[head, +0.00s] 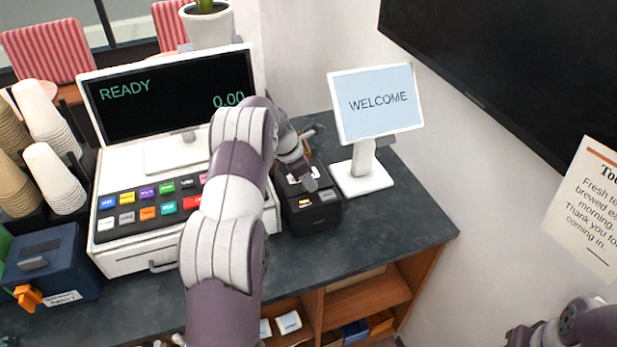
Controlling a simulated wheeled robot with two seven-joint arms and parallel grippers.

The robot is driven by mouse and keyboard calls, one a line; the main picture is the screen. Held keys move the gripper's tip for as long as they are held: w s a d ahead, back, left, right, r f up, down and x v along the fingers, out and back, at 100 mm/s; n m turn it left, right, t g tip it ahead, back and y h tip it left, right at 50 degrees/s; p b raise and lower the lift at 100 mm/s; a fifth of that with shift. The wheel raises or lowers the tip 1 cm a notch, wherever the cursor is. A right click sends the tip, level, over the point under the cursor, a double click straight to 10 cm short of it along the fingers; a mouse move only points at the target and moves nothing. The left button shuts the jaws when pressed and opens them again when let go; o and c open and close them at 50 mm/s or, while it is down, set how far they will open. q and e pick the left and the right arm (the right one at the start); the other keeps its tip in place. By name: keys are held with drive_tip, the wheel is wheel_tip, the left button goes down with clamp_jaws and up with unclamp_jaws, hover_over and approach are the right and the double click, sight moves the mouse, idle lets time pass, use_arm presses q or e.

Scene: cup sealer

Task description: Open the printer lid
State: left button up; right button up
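The printer (312,214) is a small black box on the dark counter, between the cash register and the welcome screen. It has small buttons on its front. My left arm reaches across the register, and my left gripper (303,181) is at the top of the printer, pointing down at it. The fingertips are small here and partly hidden by the wrist, so their opening is unclear. The gripper and wrist hide much of the printer's top and lid; I cannot tell whether the lid is raised. Part of my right arm shows at the bottom right corner; its gripper is not visible.
The cash register (110,258) stands close left of the printer, the white welcome screen (378,104) close right. Stacked cups (55,178) and a dark blue box (60,262) are at the left. The counter (375,236) is clear in front of the printer, with shelves below.

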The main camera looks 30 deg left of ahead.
use_arm(q)
drive_tip(key=shift+d+f, duration=0.3)
drive_tip(key=shift+f, duration=0.05)
drive_tip(key=shift+w, duration=0.1)
clamp_jaws()
idle(1.1)
